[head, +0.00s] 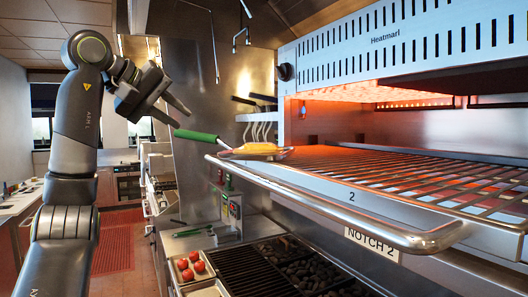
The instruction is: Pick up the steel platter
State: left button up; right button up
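A small flat steel platter (229,156) lies at the left front end of the broiler rack, its thin rim showing under a yellow-topped food item (260,149). A green handle (195,135) on a thin shaft reaches left from it past the rack's front rail; I cannot tell whether it is part of the platter or a separate tool. My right gripper is out of view.
The Heatmarl broiler (400,50) glows orange above the slotted rack (420,180). A curved steel rail (345,222) runs along its front, over a "NOTCH 2" label. Below are a char grill (245,275) and a tray of tomatoes (206,288). Open aisle lies left.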

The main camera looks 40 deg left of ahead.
pick_arm(q)
jog(key=w, duration=0.1)
send_near(229, 149)
jog(key=p+x, duration=0.1)
jog(key=x, duration=0.2)
jog(key=shift+w+f, duration=0.15)
jog(key=shift+w+p, duration=0.25)
jog(key=shift+p, duration=0.3)
jog(key=p+x, duration=0.1)
jog(key=x, duration=0.3)
jog(key=shift+w+p, duration=0.15)
jog(key=shift+p, duration=0.2)
jog(key=shift+w+f, duration=0.1)
jog(key=shift+f, duration=0.05)
jog(key=shift+c, duration=0.3)
jog(key=shift+s, duration=0.25)
grip_shut()
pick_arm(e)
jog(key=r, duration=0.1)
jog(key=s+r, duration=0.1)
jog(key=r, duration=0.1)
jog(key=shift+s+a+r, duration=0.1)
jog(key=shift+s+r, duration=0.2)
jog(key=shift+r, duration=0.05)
